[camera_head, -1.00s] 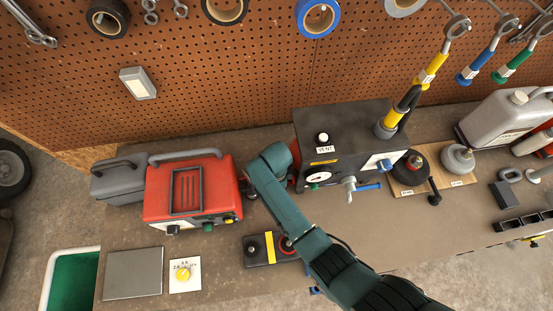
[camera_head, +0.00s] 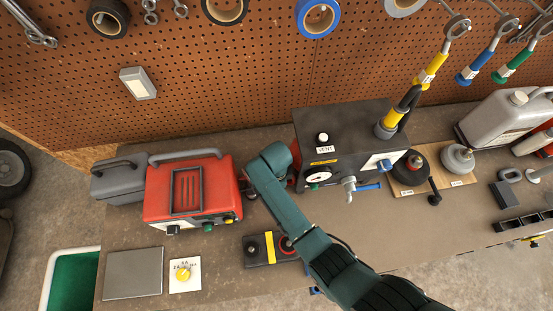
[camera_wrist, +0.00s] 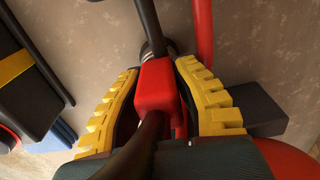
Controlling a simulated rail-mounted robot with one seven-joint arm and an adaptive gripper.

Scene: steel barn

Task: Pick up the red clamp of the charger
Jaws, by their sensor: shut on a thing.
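The charger (camera_head: 190,192) is a red box with a grey handle and a front panel of knobs, on the left part of the bench in the head view. In the wrist view the red clamp (camera_wrist: 157,85) sits between the yellow ridged fingers of my gripper (camera_wrist: 158,72). The gripper is shut on it, with one finger on each side. A dark cable runs from the clamp toward the bottom of that view. In the head view my own arm hides the gripper and the clamp, close to the charger's right side.
A black battery-like box (camera_head: 262,249) with a yellow band lies at the bench front. A dark machine (camera_head: 345,140) with a gauge and blue-handled tap stands right of my arm. A grey case (camera_head: 118,183) is left of the charger. A flat grey plate (camera_head: 134,273) lies at front left.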

